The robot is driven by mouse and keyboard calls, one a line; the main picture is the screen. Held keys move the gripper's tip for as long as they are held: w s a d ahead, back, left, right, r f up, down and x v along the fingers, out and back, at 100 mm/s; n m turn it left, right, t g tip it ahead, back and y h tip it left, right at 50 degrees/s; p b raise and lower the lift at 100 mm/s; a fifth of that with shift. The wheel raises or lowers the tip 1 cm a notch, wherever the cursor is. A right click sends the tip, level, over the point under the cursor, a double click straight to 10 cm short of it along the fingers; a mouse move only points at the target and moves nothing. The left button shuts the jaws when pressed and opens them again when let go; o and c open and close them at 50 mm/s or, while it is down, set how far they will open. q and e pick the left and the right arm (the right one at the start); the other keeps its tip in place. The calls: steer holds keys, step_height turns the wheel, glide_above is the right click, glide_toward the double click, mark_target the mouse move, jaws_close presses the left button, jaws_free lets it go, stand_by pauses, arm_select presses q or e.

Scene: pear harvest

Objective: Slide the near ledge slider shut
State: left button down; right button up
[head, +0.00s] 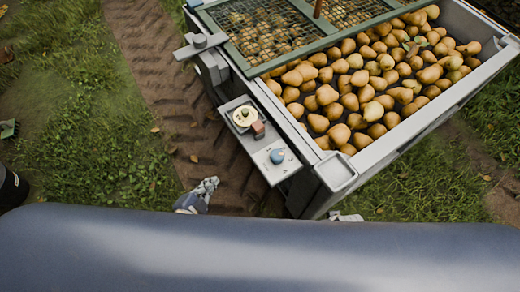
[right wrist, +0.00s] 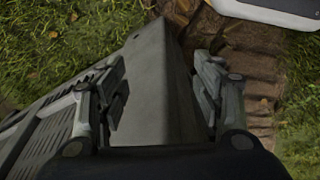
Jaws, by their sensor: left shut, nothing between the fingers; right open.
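A grey ledge (head: 237,105) sticks out from the left side of the pear bin. On it are a round cream dial (head: 244,116), a reddish-brown block (head: 258,130) that looks like the slider, and a blue knob (head: 278,156) at the near end. My left gripper (head: 208,185) is shut and empty, left of the ledge's near end and apart from it. My right gripper (right wrist: 160,62) is open in the right wrist view, with the bin's grey corner post (right wrist: 155,95) behind the gap between its fingers. Only a small piece of it shows in the head view.
The grey bin (head: 425,121) is full of pears (head: 340,100), with a green-framed mesh lid (head: 270,40) over its far left part. Grass and a dirt track (head: 165,75) lie open to the left.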

arm_select(q)
steer(key=w+d+r+m+t+h+b, duration=0.2)
steer(key=w+d+r+m+h+b, duration=0.1)
steer(key=d+r+m+h+b, duration=0.25)
steer(key=m+h+b, duration=0.2)
steer(key=m+b, duration=0.3)
steer(key=m, duration=0.2)
glide_toward(257, 130)
steer(key=s+d+f, duration=0.1)
steer(key=s, duration=0.3)
steer(key=shift+w+d+f, duration=0.1)
steer(key=shift+f, duration=0.1)
arm_select(e)
step_height(257, 130, up, 11)
steer(key=t, duration=0.1)
steer(key=shift+w+d+f, duration=0.15)
arm_select(q)
steer(key=x, duration=0.9)
steer(key=shift+r, duration=0.2)
steer(key=shift+w+d+p, duration=0.15)
steer(key=shift+w+p, duration=0.15)
steer(key=shift+w+d+f, duration=0.1)
steer(key=shift+w+d, duration=0.05)
arm_select(e)
steer(key=shift+f, duration=0.15)
steer(key=shift+w, duration=0.1)
